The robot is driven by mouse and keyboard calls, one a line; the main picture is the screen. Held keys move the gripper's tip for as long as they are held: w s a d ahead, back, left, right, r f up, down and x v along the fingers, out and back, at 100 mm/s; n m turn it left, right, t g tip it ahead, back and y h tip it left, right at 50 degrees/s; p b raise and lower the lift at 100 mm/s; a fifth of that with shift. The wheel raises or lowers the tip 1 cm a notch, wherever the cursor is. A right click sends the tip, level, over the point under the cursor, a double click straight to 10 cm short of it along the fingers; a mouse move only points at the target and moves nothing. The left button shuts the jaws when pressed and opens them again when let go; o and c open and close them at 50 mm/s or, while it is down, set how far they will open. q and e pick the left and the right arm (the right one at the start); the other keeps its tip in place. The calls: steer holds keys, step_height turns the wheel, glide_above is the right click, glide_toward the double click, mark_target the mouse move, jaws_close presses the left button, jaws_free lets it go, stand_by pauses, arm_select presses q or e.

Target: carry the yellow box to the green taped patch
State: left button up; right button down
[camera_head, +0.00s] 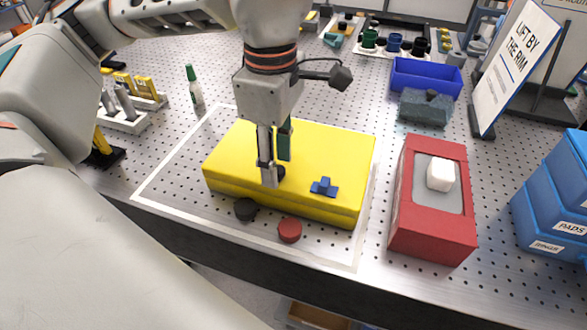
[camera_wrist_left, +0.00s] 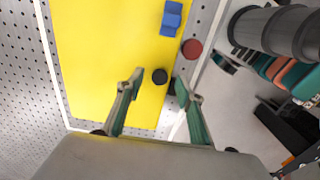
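The yellow box (camera_head: 325,150) lies flat on the perforated table inside a white taped outline. It has a blue cross-shaped knob (camera_head: 324,187) and a black round knob (camera_wrist_left: 160,76) on its top. My left gripper (camera_head: 277,170) points down over the box's near part. In the left wrist view its two fingers (camera_wrist_left: 158,82) are apart, with the black knob between them and gaps at both sides. In the head view a finger partly hides this knob. I see no green taped patch in either view. My right gripper is not in view.
A black disc (camera_head: 245,209) and a red disc (camera_head: 290,230) lie in front of the box. A red block with a grey top (camera_head: 450,215) stands to its right, with blue drawers (camera_head: 560,190) beyond. A blue bin (camera_head: 426,78) and a green-capped bottle (camera_head: 195,90) stand behind.

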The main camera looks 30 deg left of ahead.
arm_select(q)
steer(key=shift+f, duration=0.9)
steer(key=shift+c, duration=0.4)
jaws_close()
steer(key=shift+w+r, duration=0.1)
steer(key=shift+r, duration=0.1)
